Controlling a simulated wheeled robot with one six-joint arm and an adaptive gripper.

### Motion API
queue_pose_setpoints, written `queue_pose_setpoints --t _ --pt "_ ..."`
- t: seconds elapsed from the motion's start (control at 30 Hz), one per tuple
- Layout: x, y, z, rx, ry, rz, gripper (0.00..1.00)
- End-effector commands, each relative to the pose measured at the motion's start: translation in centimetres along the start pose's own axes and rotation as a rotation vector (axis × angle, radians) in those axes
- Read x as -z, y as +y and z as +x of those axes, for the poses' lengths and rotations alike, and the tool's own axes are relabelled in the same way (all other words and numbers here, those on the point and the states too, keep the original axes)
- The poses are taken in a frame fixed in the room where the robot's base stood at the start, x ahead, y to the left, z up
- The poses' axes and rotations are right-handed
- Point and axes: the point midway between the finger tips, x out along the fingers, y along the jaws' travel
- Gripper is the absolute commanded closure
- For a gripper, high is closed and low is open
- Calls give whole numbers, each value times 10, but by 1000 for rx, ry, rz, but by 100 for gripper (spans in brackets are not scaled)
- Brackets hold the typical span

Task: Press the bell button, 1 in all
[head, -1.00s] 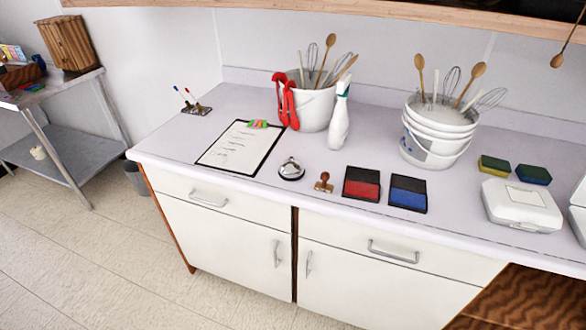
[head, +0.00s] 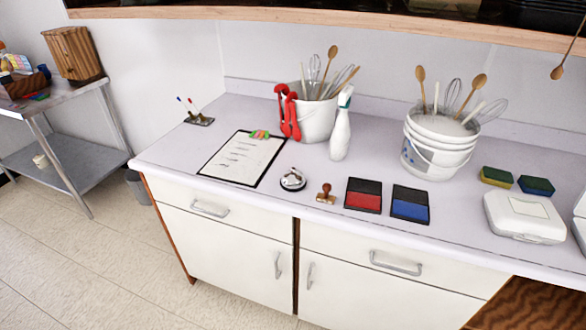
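The bell (head: 293,179) is a small silver dome with a button on top and a dark base. It sits near the front edge of the pale counter (head: 228,205), between the clipboard and a wooden stamp. Nothing covers it. My gripper is not in view, so its state and its distance from the bell do not show.
Left of the bell lies a clipboard (head: 243,158); right are a stamp (head: 325,194), a red ink pad (head: 363,196) and a blue ink pad (head: 410,204). Behind stand a spray bottle (head: 341,135) and utensil buckets (head: 318,118). A wooden shelf edge (head: 330,19) hangs above.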

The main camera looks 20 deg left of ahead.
Motion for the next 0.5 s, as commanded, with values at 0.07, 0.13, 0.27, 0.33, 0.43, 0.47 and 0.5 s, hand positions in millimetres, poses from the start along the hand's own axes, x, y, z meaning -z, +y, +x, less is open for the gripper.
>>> queue_pose_setpoints --t 0.07,0.13,0.27,0.33,0.43,0.47,0.5 --pt "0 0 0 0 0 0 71" --pt "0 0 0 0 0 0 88" --pt "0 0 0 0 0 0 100" --pt "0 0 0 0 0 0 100" --pt "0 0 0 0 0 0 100" --pt "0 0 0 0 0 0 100" --pt "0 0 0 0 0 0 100"
